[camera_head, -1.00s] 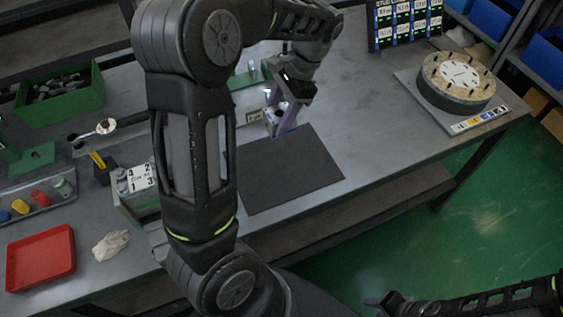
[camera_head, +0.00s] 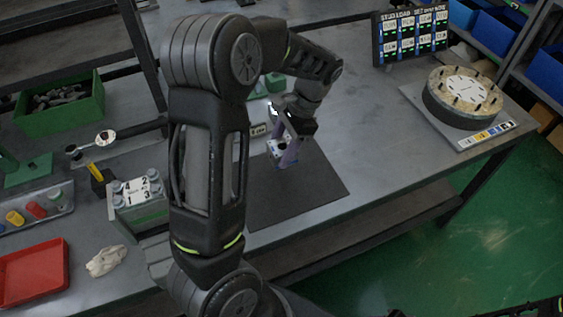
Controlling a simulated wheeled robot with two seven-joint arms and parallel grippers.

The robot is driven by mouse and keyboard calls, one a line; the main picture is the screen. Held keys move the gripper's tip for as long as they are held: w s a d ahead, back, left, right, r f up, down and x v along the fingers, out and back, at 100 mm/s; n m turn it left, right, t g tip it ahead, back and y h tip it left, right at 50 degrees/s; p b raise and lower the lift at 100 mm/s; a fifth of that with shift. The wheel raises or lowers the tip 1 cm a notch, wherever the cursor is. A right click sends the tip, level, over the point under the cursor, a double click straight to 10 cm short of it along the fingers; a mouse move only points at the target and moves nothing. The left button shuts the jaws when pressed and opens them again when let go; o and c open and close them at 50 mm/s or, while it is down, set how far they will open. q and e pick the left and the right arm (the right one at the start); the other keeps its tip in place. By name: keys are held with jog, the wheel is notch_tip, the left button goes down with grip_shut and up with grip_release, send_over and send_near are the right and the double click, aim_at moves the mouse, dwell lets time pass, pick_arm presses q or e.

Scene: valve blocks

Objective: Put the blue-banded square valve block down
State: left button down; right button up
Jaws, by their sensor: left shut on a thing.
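My left gripper (camera_head: 286,152) reaches down over the dark grey mat (camera_head: 315,192) on the bench. Its purple-grey fingers are shut on the valve block (camera_head: 275,148), a small pale block with dark holes. The block is at the back part of the mat; I cannot tell whether it touches the mat. Its blue band is too small to make out clearly. The fingers hide part of the block. My right gripper is out of view; only a bit of my right arm shows at the bottom right.
A numbered block (camera_head: 139,193) stands left of my left arm. A red tray (camera_head: 34,272), a pale rag (camera_head: 106,261) and a green bin (camera_head: 62,103) are further left. A round studded fixture (camera_head: 463,97) and a display board (camera_head: 409,35) stand at the right. The bench right of the mat is clear.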

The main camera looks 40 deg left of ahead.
pick_arm(q)
jog(key=shift+f, duration=0.6)
notch_tip(320, 180, down, 4)
jog(key=shift+r, duration=0.15)
jog(key=c, duration=0.6)
grip_release()
jog(key=shift+f, duration=0.2)
